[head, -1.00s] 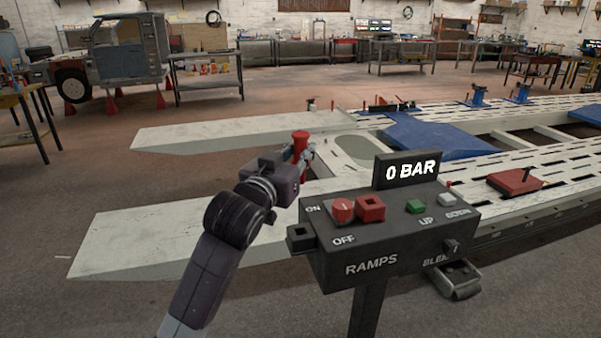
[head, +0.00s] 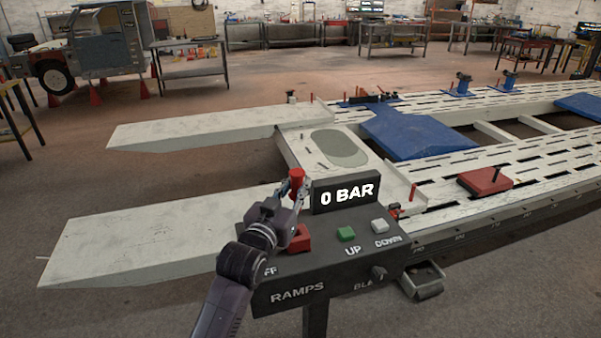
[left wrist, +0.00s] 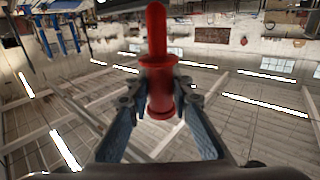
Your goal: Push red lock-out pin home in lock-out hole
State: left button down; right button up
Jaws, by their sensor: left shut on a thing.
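The red lock-out pin (head: 297,176) is upright between the fingertips of my left gripper (head: 295,189), which is shut on it. In the head view, gripper and pin appear just left of the 0 BAR display and in front of the ramp frame. The left wrist view also shows the pin (left wrist: 157,40) clasped between the two fingers (left wrist: 159,92). A red block (head: 301,239) sits on top of the control box (head: 335,268), partly hidden by my left gripper. I cannot make out the lock-out hole. My right gripper is not in view.
The 0 BAR display (head: 346,194) stands up from the box close to the pin. A green button (head: 346,234) and a white button (head: 380,226) lie to the right. A grey tray (head: 424,281) is beside the box. Pale ramps (head: 150,236) lie behind.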

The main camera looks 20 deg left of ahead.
pick_arm(q)
jog(key=shift+s+a, duration=0.1)
jog(key=shift+a, duration=0.1)
jog(key=shift+r, duration=0.1)
jog(key=shift+p, duration=0.3)
jog(key=shift+d+f+b, duration=0.1)
jog(key=shift+f+b, duration=0.4)
jog(key=shift+f, duration=0.15)
jog(key=shift+f+b, duration=1.35)
jog(key=shift+f, duration=0.9)
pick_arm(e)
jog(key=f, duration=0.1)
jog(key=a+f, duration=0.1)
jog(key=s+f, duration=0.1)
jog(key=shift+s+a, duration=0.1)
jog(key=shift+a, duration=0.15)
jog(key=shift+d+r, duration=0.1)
